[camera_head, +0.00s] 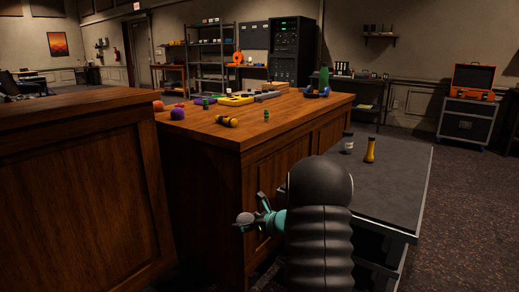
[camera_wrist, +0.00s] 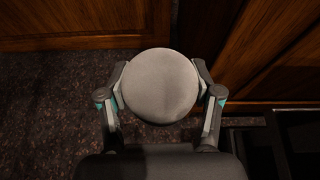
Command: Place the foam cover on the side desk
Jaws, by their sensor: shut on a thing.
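The foam cover looks like a round, pale grey pad (camera_wrist: 160,86) in the wrist view. My gripper (camera_wrist: 161,95) is shut on it, with one finger at each side. In the head view, my gripper (camera_head: 259,217) holds the grey cover (camera_head: 245,218) in the air in front of the wooden desk's side panel, below the level of its top. The wooden desk (camera_head: 285,128) stands in the middle. A low table with a dark grey top (camera_head: 395,185) stands to its right. I cannot tell by sight which one is called the side desk.
A purple ball (camera_head: 177,113), a yellow-black cylinder (camera_head: 227,121), a yellow tray (camera_head: 236,100) and blue headphones (camera_head: 317,92) are on the wooden desk. Another wooden cabinet (camera_head: 80,190) is left.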

